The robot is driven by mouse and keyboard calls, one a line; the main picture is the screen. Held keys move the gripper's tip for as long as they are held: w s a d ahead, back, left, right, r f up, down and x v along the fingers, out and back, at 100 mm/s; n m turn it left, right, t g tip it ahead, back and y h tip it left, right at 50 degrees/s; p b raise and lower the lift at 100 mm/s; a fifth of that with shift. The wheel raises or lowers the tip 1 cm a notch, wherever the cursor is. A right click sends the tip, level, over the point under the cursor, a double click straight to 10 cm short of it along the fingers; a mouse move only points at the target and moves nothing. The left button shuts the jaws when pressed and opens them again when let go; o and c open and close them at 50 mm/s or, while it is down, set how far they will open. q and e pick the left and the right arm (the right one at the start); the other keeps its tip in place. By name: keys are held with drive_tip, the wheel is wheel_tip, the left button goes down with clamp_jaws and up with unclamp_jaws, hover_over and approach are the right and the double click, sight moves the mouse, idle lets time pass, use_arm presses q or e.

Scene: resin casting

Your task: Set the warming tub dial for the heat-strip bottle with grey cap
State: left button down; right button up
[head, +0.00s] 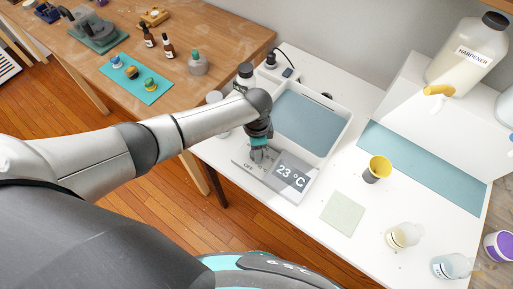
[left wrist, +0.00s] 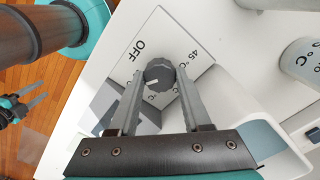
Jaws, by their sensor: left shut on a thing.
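The warming tub (head: 341,131) stands on the white table, with a grey-blue inside. Its front panel has a display (head: 291,177) reading 23 °C and an OFF mark. In the left wrist view the dark round dial (left wrist: 160,73) sits between OFF and 45 °C marks; its pale pointer line faces lower left. My left gripper (head: 259,152) is shut on the dial, one finger on each side. My right gripper (left wrist: 36,98) shows at the left edge of the left wrist view, fingers apart, empty. I cannot tell which bottle is the heat-strip bottle with grey cap.
A white container (left wrist: 303,62) with partly visible °C lettering stands near the tub. A hardener jug (head: 467,57) is at upper right. A pale green mat (head: 342,213) lies bare.

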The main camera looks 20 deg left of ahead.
use_arm(q)
drive_tip(key=shift+c, duration=1.8)
unclamp_jaws()
drive_tip(key=shift+r, duration=0.1)
wheel_tip(320, 180, up, 15)
drive_tip(key=p, duration=0.3)
